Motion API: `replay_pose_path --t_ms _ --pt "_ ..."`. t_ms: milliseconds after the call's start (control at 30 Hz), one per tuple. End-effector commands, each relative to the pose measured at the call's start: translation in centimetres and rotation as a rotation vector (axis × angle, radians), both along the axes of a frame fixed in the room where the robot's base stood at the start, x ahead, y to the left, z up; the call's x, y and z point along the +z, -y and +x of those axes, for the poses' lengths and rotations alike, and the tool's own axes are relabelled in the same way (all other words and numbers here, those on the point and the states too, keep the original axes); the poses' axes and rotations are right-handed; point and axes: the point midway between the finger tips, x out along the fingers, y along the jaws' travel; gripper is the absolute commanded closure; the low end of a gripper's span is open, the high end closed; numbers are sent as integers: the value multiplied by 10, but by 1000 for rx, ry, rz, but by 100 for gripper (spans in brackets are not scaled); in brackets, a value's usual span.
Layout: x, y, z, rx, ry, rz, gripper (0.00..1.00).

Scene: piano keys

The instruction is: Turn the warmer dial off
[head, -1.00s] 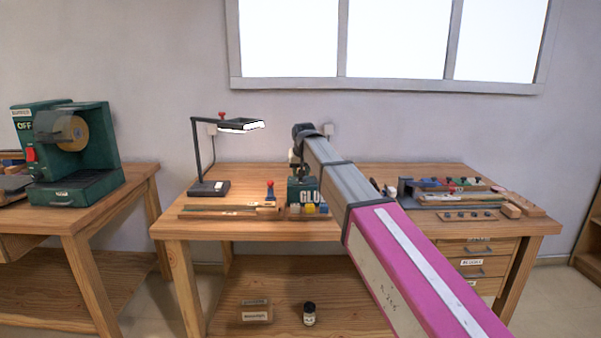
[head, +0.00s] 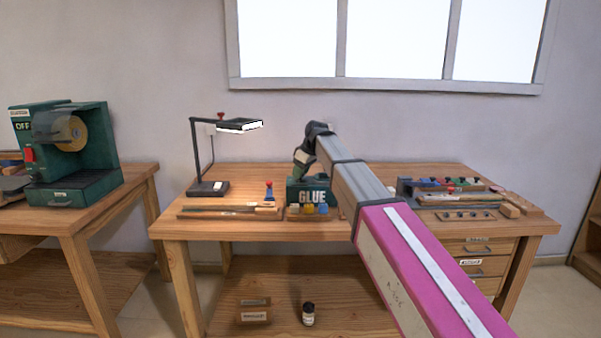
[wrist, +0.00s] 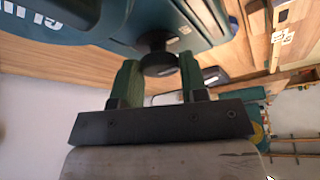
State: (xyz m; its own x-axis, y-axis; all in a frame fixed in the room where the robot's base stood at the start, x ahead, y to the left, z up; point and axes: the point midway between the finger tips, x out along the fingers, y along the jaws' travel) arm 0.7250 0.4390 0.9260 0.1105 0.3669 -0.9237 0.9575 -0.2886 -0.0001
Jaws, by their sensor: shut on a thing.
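The glue warmer (head: 313,196) is a dark green box with white GLUE lettering, standing at the back middle of the bench. In the wrist view its teal body (wrist: 60,20) fills the upper left. A round black dial (wrist: 158,64) stands out from it on a short stem. My gripper (wrist: 160,70) has its two green fingers on either side of the dial and is shut on it. In the head view my gripper (head: 300,165) is small and dark at the top of the warmer. The dial is hidden there, and I cannot read its setting.
A black desk lamp (head: 208,187) stands left of the warmer. Trays of tools (head: 450,198) lie to the right. A green machine (head: 70,155) marked OFF stands on the left bench (head: 115,190).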

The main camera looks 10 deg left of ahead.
Motion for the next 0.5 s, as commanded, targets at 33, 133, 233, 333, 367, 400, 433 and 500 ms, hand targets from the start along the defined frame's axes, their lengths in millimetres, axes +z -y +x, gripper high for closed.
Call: replay_pose_path --t_ms 33,133,233,333,367,400,433,500 --pt "0 0 1 26 -1 0 84" --pt "0 0 0 73 -2 1 84" --pt "0 0 1 108 -1 -1 84" --pt "0 0 1 131 -1 -1 84" --pt "0 0 1 137 -1 -1 84" --pt "0 0 1 142 -1 0 84" --pt "0 0 0 146 -1 0 84" --pt "0 0 0 152 -1 0 84"
